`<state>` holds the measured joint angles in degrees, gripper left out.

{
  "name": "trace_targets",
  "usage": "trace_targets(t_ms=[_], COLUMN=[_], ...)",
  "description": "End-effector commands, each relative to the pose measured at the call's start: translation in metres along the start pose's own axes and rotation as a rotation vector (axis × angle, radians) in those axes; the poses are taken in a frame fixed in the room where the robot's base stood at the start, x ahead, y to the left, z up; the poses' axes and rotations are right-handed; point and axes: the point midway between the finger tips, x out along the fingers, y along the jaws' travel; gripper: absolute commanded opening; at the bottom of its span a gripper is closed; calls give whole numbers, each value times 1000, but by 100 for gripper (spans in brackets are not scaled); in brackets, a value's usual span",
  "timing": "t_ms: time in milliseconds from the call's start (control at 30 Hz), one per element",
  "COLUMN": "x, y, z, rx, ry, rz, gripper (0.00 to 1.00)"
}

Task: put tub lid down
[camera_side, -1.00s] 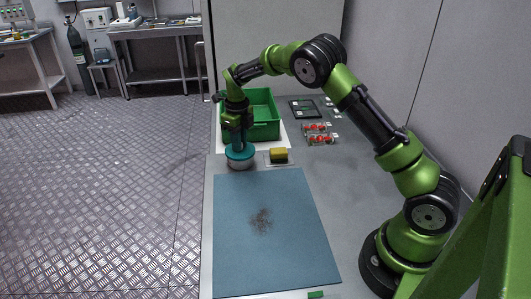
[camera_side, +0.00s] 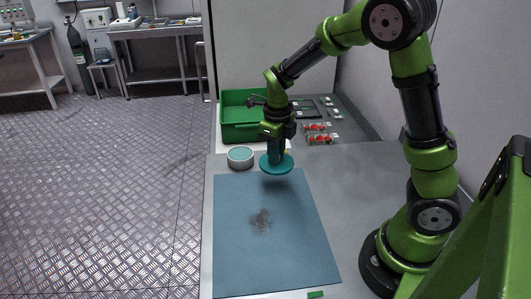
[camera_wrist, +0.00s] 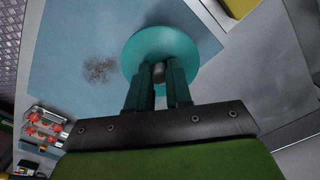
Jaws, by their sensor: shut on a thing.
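The teal round tub lid (camera_side: 276,168) is held by my gripper (camera_side: 275,158) above the far edge of the blue mat (camera_side: 270,235). In the wrist view the lid (camera_wrist: 140,47) lies beyond my gripper's fingers (camera_wrist: 160,76), which are shut on a small knob at its middle. The lid looks roughly level. The tub (camera_side: 240,159), round and grey-white, stands open to the left of the lid, just beyond the mat. Its inside looks teal.
A green crate (camera_side: 240,133) stands behind the tub. Punnets of red berries (camera_side: 320,138) and a dark rack (camera_side: 307,112) are at the back right. A dark smudge (camera_side: 260,221) marks the mat, which is otherwise clear. A small green piece (camera_side: 316,294) lies at the near edge.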

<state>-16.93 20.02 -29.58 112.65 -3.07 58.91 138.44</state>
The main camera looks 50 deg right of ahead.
Motion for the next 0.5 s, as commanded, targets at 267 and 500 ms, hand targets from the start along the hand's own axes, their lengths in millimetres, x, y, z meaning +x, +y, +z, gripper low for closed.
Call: trace_targets(t_ms=[267, 500], x=[-2, 31], y=[-39, -42], z=[-21, -22], rx=[6, 1], ry=[2, 5], rz=[1, 1], gripper=[0, 0])
